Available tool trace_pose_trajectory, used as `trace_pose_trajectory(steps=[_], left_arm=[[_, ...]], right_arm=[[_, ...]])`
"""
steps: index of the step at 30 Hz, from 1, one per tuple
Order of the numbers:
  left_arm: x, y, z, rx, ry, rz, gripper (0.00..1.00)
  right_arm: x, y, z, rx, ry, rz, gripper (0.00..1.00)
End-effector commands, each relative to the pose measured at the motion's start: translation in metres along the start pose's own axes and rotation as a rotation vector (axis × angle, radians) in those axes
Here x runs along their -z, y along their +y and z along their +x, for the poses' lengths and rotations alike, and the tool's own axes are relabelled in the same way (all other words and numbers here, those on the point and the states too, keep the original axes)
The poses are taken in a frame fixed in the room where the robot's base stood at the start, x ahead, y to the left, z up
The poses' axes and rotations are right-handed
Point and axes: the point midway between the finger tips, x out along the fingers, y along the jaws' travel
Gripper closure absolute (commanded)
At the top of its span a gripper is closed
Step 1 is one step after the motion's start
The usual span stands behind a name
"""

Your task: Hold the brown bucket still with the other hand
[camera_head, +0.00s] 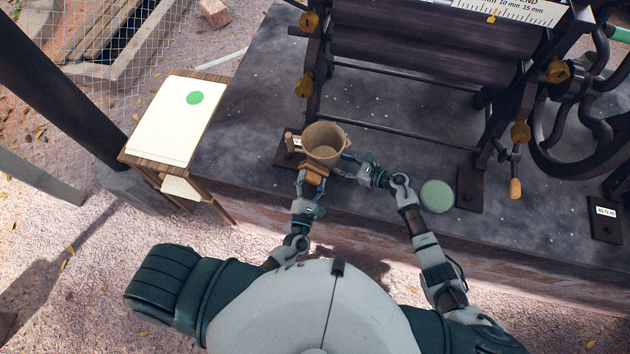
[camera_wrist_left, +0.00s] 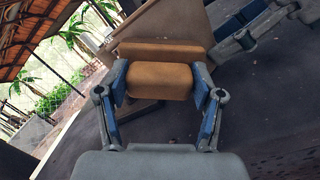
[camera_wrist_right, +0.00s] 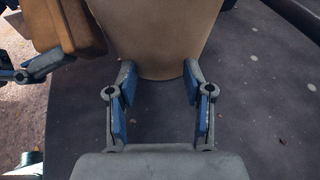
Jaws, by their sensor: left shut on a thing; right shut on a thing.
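The brown bucket (camera_head: 324,140) stands upright on the dark stone slab, open at the top and seemingly empty. Its lower wall fills the top of the right wrist view (camera_wrist_right: 155,35), and part of its side shows in the left wrist view (camera_wrist_left: 165,22). My right gripper (camera_wrist_right: 158,75) has its fingers at either side of the bucket's lower wall and is shut on it. The block also shows in the head view (camera_head: 313,174).
A roller machine (camera_head: 430,50) with dark posts and brass knobs stands behind the bucket. A green disc (camera_head: 437,196) lies on the slab (camera_head: 375,225) to the right. A small wooden table (camera_head: 165,140) with a white top and green spot is at left.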

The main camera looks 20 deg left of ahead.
Motion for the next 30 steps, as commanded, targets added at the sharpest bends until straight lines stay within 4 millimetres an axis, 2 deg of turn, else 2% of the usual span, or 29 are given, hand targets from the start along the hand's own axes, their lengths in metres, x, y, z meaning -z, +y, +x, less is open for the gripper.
trace_pose_trajectory(steps=[1,11,24,30], left_arm=[[0.000,0.000,0.001,-0.001,0.000,0.000,0.84],[-0.001,-0.001,0.005,0.000,0.000,-0.001,0.84],[-0.021,-0.027,0.004,-0.001,0.000,0.000,0.84],[-0.021,-0.028,0.007,0.000,0.000,0.000,0.84]], right_arm=[[-0.005,0.009,0.007,-0.019,-0.010,-0.002,0.91],[-0.005,0.009,0.007,-0.019,-0.010,-0.002,0.91],[-0.005,0.009,0.007,-0.019,-0.010,-0.002,0.91],[-0.005,0.009,0.007,-0.019,-0.010,-0.003,0.91]])
